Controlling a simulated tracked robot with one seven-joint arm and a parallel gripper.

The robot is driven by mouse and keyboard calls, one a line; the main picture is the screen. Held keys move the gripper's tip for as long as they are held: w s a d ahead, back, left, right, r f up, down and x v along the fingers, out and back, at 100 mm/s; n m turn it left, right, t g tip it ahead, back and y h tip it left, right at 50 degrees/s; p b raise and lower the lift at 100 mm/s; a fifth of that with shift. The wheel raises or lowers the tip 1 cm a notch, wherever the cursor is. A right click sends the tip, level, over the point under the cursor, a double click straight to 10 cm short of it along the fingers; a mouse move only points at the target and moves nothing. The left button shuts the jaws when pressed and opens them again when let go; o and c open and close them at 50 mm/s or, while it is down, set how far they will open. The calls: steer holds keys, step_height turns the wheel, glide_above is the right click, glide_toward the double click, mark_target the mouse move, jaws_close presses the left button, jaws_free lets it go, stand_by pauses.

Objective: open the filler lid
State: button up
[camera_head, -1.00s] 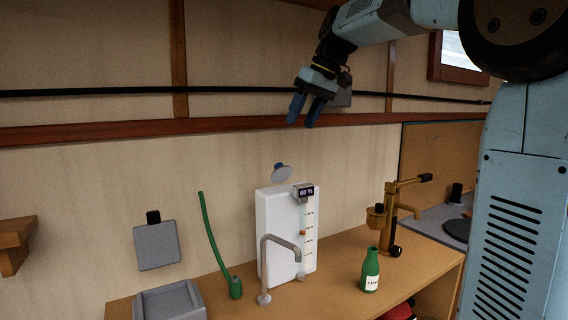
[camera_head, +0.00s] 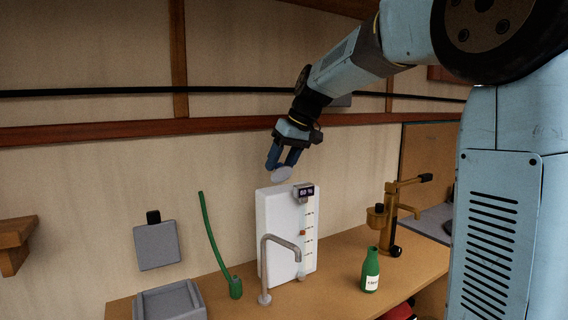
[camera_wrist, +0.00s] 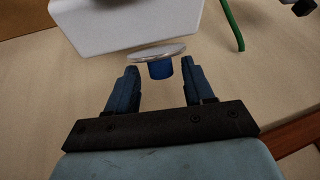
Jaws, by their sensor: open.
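The filler lid (camera_head: 281,175) is a pale grey round disc just above the top of the white tank (camera_head: 275,235). In the wrist view the lid (camera_wrist: 150,53) shows edge-on beside the tank (camera_wrist: 125,22), with a blue knob (camera_wrist: 160,70) on its near side. My gripper (camera_head: 280,165) is open at the lid. In the wrist view its two dark blue fingers (camera_wrist: 160,74) stand on either side of the knob, with a gap on each side. How the lid joins the tank is hidden.
A grey tap (camera_head: 280,243) stands before the tank, which carries a small display (camera_head: 304,192). A green hose (camera_head: 213,240) is to the left, a green bottle (camera_head: 371,272) and a brass pump (camera_head: 392,222) to the right. A black pipe (camera_head: 120,92) runs along the wall.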

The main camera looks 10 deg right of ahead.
steer(key=shift+a+f, duration=0.1)
steer(key=shift+f, duration=0.1)
steer(key=shift+c, duration=0.5)
steer(key=shift+w, duration=0.1)
jaws_close()
